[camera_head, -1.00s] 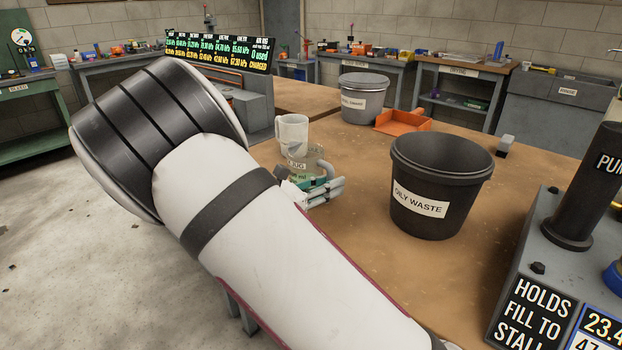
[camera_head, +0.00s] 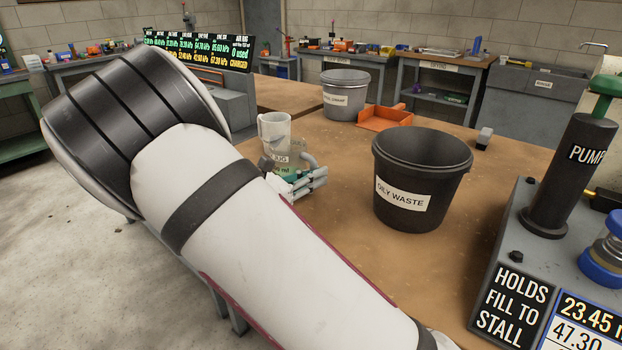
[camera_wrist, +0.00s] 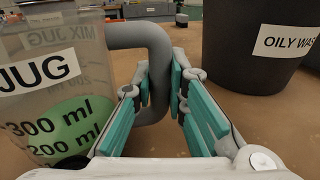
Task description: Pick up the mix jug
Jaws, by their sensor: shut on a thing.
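The mix jug, a clear vessel with a JUG label and green liquid, shows close at the left of the wrist view (camera_wrist: 45,85). In the head view it stands out partly past my arm (camera_head: 297,152). My gripper (camera_wrist: 158,92) is shut on its grey curved handle, with a teal-padded finger on each side. The gripper also shows in the head view (camera_head: 312,180), to the right of the jug body. The jug looks upright. Its base is hidden, so I cannot tell whether it touches the bench.
The black oily waste bin (camera_head: 420,180) stands to the right on the brown bench (camera_head: 345,215). A grey bucket (camera_head: 345,97) and an orange tray (camera_head: 384,117) stand farther back. The pump unit (camera_head: 562,175) is at right.

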